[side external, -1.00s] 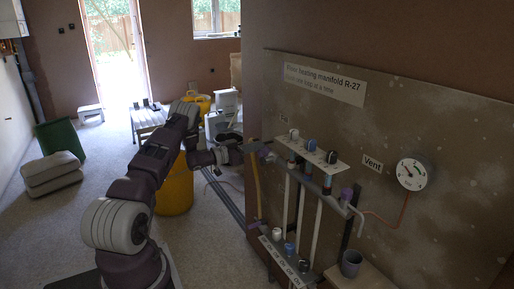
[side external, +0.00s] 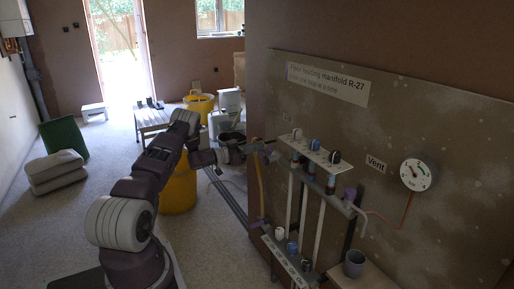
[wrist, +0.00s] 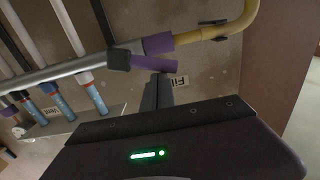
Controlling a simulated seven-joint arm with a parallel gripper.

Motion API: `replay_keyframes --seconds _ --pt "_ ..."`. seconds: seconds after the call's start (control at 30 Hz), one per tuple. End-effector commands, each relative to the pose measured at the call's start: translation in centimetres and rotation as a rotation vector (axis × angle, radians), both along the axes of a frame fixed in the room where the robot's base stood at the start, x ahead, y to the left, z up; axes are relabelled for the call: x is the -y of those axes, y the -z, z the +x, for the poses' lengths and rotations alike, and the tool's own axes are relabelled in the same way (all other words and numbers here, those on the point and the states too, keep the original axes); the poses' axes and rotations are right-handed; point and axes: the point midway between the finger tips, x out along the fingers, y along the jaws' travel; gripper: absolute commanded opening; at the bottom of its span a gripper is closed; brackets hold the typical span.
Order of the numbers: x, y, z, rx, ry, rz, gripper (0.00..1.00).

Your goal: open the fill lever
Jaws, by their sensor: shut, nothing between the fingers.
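The fill lever (wrist: 155,65) is a short purple bar beside the dark valve body on the grey pipe in the wrist view. My gripper (wrist: 157,90) is shut and empty, its fingertips right at the lever's edge. I cannot tell whether they touch it. In the side view my gripper (side external: 263,149) is at the left end of the manifold's upper pipe, where the lever is too small to make out. The Fill label (wrist: 181,82) shows upside down just beyond the fingers.
The manifold board (side external: 450,145) carries a pressure gauge (side external: 415,174) and a Vent label (side external: 376,164). White strips with several knobs (side external: 314,146) sit right of my gripper. A yellow hose (wrist: 222,32) bends off the pipe end. A grey cup (side external: 353,264) stands low at right.

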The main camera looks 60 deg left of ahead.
Motion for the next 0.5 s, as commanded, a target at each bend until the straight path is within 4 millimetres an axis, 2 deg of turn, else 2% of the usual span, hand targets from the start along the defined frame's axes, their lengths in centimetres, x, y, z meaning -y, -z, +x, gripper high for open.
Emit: replay_keyframes --seconds 0.27,0.5 --pt "-0.8 1.3 0.0 -0.001 0.0 0.0 0.0" --pt "-0.9 1.3 0.0 -0.001 0.0 0.0 0.0"
